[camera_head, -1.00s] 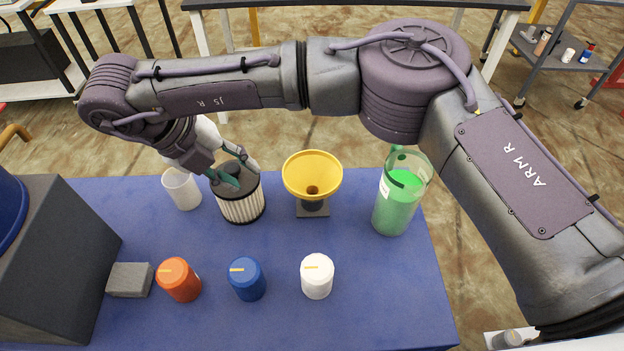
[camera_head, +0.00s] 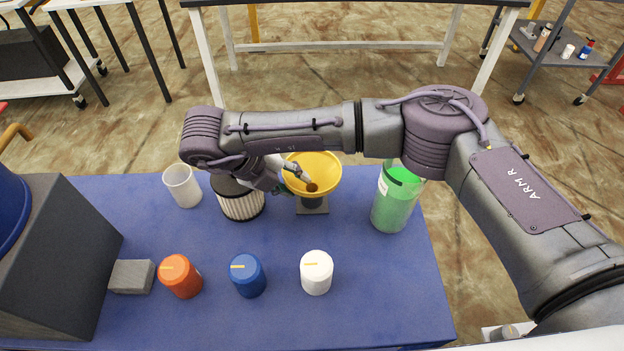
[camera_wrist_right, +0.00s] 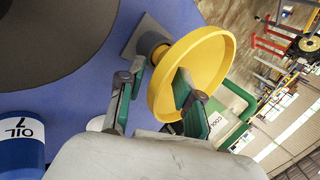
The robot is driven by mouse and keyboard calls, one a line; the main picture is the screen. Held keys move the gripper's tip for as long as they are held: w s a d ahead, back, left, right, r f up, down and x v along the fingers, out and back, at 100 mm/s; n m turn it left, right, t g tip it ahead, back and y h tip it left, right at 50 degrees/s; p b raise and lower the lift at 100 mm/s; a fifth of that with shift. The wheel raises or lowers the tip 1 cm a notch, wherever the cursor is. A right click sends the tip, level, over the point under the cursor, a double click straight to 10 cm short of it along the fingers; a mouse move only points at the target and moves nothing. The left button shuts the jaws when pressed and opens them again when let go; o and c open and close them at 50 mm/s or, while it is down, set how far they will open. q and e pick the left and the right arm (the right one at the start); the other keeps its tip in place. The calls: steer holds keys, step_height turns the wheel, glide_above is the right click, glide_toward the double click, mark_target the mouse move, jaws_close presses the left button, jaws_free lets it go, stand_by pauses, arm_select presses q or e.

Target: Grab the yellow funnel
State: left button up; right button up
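The yellow funnel (camera_head: 325,171) stands upright in a dark grey stand (camera_head: 312,208) on the blue table. My right gripper (camera_head: 292,181) is at the funnel's left side in the head view, with one finger over its bowl. In the right wrist view the yellow funnel (camera_wrist_right: 208,60) has its wall between the two green-padded fingers of my right gripper (camera_wrist_right: 160,76). The fingers are spread apart: one is inside the bowl, one outside. I cannot tell whether either touches. My left gripper is out of view.
A pleated filter (camera_head: 241,205) stands just left of the funnel, partly under my right arm. A green coolant jug (camera_head: 392,207) stands to the right. A white cup (camera_head: 183,187) is at the left. Orange (camera_head: 180,278), blue (camera_head: 248,277) and white (camera_head: 316,273) bottles line the front.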

steer(key=shift+w+d+f, duration=0.15)
steer(key=shift+d+f, duration=0.15)
steer(key=shift+f, duration=0.15)
jaws_close()
steer(key=shift+r, duration=0.1)
